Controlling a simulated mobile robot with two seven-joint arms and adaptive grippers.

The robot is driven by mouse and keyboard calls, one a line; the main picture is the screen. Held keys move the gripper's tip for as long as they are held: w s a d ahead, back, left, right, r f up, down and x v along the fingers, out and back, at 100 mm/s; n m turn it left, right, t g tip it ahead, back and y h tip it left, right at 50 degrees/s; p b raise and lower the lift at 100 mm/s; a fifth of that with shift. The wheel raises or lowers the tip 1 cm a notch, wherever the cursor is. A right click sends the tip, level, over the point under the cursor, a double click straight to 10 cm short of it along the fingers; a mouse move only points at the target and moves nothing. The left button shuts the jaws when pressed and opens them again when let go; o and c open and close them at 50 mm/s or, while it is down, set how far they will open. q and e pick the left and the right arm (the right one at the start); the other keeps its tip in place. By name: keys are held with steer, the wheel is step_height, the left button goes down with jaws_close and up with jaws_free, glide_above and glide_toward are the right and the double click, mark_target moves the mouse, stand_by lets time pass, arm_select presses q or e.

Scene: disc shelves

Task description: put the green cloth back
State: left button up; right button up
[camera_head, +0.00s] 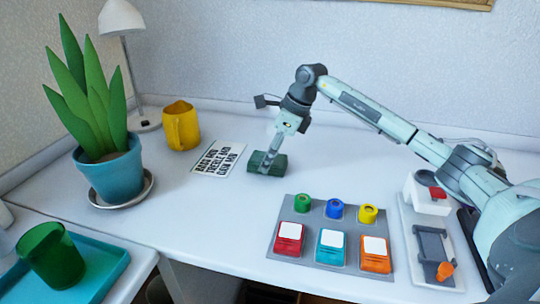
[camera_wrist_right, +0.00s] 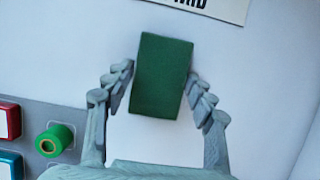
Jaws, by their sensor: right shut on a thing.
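The green cloth (camera_head: 268,167) looks like a small dark green block at the white desk's middle, just right of the printed card. My right gripper (camera_head: 266,158) reaches down over it and is shut on it. In the right wrist view the cloth (camera_wrist_right: 161,76) sits between the two fingers of the right gripper (camera_wrist_right: 160,85). I cannot tell whether the cloth touches the desk or is slightly above it. My left gripper is not in view.
A grey panel (camera_head: 315,212) with coloured blocks and spools stands in front, right of centre. A yellow mug (camera_head: 182,128), printed card (camera_head: 217,158), potted plant (camera_head: 108,172) and lamp (camera_head: 121,18) are left. A teal tray (camera_head: 100,262) holds a green cup (camera_head: 52,255).

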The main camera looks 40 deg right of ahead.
steer(key=shift+f, duration=0.1)
steer(key=o, duration=0.7)
steer(key=shift+c, duration=0.2)
steer(key=o, duration=0.5)
steer(key=shift+c, duration=0.2)
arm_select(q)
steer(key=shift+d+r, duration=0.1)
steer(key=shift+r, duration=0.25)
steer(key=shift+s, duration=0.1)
